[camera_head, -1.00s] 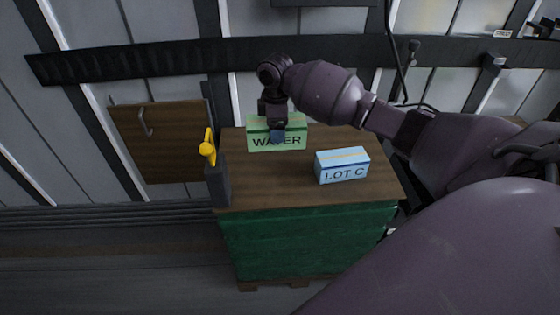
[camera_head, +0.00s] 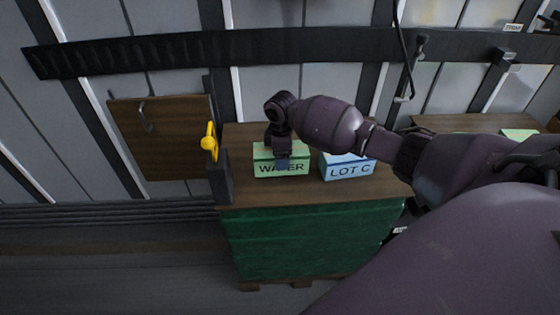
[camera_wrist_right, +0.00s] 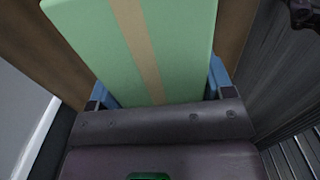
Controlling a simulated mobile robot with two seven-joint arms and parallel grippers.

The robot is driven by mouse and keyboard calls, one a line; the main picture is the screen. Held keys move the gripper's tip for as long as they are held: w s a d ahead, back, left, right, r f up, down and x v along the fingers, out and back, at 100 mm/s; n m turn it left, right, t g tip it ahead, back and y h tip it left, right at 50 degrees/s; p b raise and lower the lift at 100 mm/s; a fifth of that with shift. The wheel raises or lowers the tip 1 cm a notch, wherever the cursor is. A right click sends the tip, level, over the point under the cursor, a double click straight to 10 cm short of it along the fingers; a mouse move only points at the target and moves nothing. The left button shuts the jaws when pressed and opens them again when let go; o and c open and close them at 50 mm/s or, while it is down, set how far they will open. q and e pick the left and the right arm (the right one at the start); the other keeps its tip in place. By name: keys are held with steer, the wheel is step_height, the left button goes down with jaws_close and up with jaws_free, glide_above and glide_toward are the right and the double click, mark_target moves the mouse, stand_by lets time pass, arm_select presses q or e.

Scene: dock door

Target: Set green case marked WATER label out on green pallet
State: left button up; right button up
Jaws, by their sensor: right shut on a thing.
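In the right wrist view the case (camera_wrist_right: 185,45), with a tan stripe, sits between the two blue fingers of the gripper (camera_wrist_right: 160,88). No separate green pallet can be made out for sure. My left gripper is not in view.
A blue case marked LOT C (camera_head: 348,171) stands close on the right, partly behind my arm. A dark post with a yellow handle (camera_head: 210,142) stands at the stand's left edge. Another brown surface (camera_head: 465,122) with a light green item (camera_head: 518,134) lies at far right.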

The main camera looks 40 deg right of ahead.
step_height(320, 180, down, 2)
steer(key=shift+f, duration=0.25)
steer(key=shift+w, duration=0.1)
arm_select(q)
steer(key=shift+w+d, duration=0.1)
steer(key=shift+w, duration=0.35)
arm_select(e)
steer(key=shift+f, duration=0.1)
steer(key=o, duration=1.3)
steer(key=shift+f, duration=0.1)
steer(key=shift+c, duration=0.2)
steer(key=shift+o, duration=1.3)
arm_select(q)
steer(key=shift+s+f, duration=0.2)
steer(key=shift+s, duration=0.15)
